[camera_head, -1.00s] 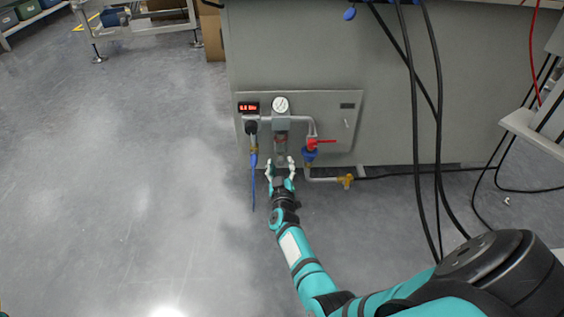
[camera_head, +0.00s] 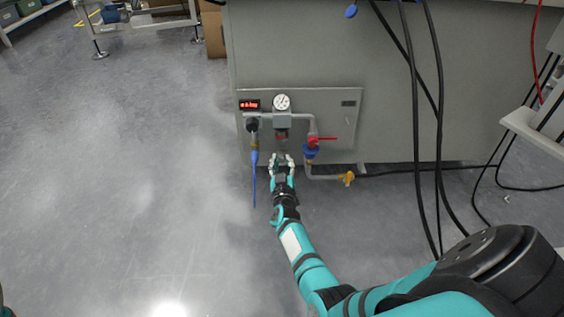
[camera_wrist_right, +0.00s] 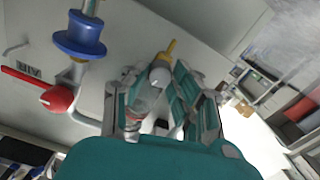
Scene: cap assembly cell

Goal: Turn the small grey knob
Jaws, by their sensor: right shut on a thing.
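The small grey knob (camera_wrist_right: 160,75) shows in the right wrist view as a light grey round end between my fingertips. My right gripper (camera_head: 283,157) is low in front of the wall panel, just under the gauge and regulator assembly (camera_head: 282,122). Its two fingers, also in the right wrist view (camera_wrist_right: 157,80), are closed in on the knob from both sides. In the head view the fingers mostly hide the knob. My left gripper is not in view.
A red lever (camera_head: 322,139) and blue fitting (camera_head: 311,153) are close on the right, with a brass valve (camera_head: 347,179) below. A blue hose (camera_head: 254,178) hangs close on the left. Black cables (camera_head: 437,130) hang further right. The floor at left is clear.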

